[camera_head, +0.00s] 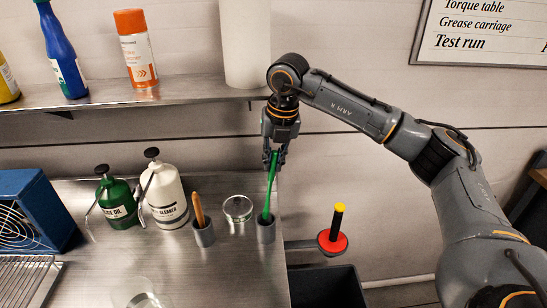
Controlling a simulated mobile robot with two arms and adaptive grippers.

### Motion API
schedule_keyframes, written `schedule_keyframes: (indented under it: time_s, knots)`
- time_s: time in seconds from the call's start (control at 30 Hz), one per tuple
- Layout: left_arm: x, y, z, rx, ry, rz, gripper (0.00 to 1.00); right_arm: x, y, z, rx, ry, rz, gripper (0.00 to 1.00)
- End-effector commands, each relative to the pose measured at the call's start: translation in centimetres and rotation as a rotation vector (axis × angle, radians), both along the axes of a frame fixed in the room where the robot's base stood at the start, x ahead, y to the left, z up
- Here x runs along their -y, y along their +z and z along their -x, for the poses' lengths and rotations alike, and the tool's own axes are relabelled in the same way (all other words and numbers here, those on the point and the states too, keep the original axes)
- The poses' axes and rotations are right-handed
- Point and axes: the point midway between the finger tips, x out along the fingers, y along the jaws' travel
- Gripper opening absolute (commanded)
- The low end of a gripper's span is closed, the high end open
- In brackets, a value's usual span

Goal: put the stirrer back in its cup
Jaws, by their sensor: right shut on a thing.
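The green stirrer (271,185) is upright with a slight tilt, its top between the fingers of my right gripper (275,158). My right gripper is shut on it, above the right edge of the metal bench. The stirrer's lower end is at the mouth of a small grey cup (267,232); I cannot tell how deep it goes in. A second grey cup (204,236) to the left holds a tool with a wooden handle (198,210). My left gripper is not in view.
A round glass dish (238,208) lies between the cups, slightly behind. A green oil can (117,203) and a white pump bottle (164,195) stand left. A shelf (190,90) is above. A red disc with a black post (333,241) and dark bin (326,286) are right.

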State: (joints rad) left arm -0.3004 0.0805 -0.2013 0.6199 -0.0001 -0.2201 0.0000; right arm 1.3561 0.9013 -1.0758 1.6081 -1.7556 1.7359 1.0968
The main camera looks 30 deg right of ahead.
Motion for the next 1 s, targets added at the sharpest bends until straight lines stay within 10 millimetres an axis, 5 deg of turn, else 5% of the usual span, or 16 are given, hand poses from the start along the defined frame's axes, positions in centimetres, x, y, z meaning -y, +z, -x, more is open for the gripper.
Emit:
schedule_keyframes:
  time_s: [0.6,1.0]
  knots:
    - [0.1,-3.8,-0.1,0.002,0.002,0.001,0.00,0.0,-5.1,0.0,0.000,0.001,-0.001,0.00]
    - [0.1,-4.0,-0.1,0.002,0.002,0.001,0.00,0.0,-5.5,0.0,0.000,0.001,-0.001,0.00]
